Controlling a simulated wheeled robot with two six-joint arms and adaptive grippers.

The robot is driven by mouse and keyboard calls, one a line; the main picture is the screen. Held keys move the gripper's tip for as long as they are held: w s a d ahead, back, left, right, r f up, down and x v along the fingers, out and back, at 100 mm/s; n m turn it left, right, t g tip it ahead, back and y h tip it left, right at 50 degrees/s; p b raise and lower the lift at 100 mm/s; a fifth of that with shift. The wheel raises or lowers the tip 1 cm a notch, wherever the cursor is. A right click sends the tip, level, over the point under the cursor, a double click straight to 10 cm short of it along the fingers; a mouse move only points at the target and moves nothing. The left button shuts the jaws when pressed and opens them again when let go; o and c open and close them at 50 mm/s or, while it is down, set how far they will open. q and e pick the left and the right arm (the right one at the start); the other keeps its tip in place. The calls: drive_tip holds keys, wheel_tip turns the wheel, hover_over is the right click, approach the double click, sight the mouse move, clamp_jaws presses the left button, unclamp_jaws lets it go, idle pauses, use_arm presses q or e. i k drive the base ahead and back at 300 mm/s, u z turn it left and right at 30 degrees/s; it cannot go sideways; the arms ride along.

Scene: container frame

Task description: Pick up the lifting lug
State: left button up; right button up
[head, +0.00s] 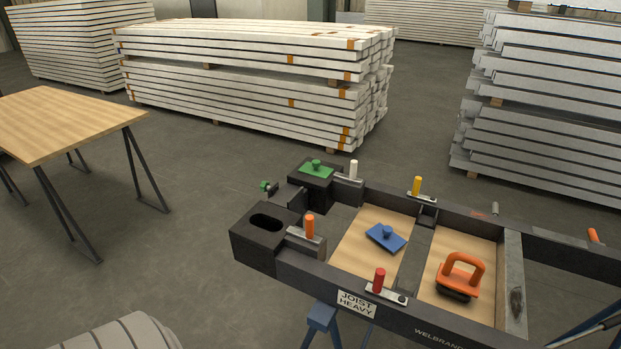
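An orange arched piece on a dark base (461,275) looks like the lifting lug. It stands upright on the right wood panel inside the dark steel frame (285,268). A blue plate with a knob (386,237) lies on the left wood panel of the same frame. A green piece with a knob (316,168) sits on the frame's far corner block. Neither of my grippers is in view, and nothing is seen touching the orange piece.
Clamps with orange (309,227), red (379,280), yellow (417,187) and white (353,170) handles stand up along the frame. A wooden table (65,122) is at left. Stacked white beams (240,90) stand behind. A grey ribbed rounded thing (120,335) is at bottom left.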

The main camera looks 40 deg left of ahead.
sight(460, 285)
drive_tip(key=z, duration=2.75)
drive_tip(key=k, duration=0.75)
drive_tip(key=u, duration=1.4)
